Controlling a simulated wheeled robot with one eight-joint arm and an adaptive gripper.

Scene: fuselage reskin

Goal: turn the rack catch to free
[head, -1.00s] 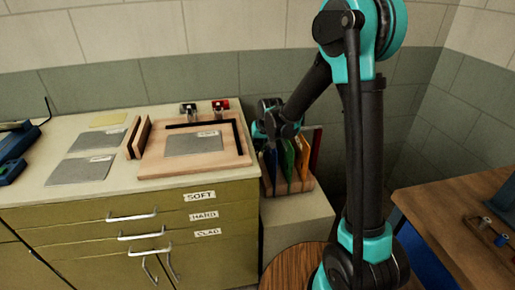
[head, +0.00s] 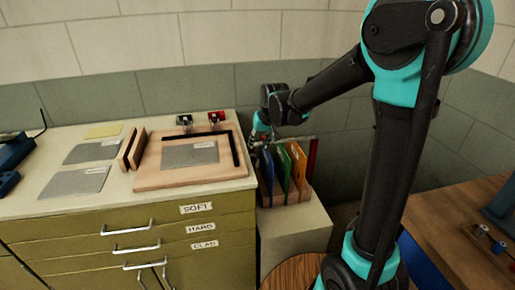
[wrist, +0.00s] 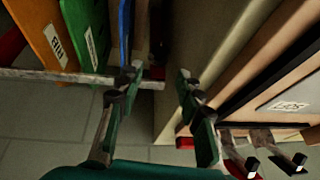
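The rack (head: 298,196) stands on a pale block right of the cabinet and holds blue, green, orange and red upright slabs. In the wrist view its grey bar (wrist: 75,77) runs along the slabs, and its right end lies close to my left finger. A small dark red piece (wrist: 155,72) shows near that end; I cannot tell whether it is the catch or how it is turned. My gripper (wrist: 160,85) is open, its fingers apart on either side of the gap between rack and cabinet. In the head view my gripper (head: 262,133) is at the rack's left end, partly hidden.
The cabinet (head: 130,235) stands close left of the rack, with a wooden board (head: 160,178) and two clamps (head: 200,121) on top. In the wrist view the board edge and clamps lie close to my right finger. A brown table (head: 455,220) stands at right.

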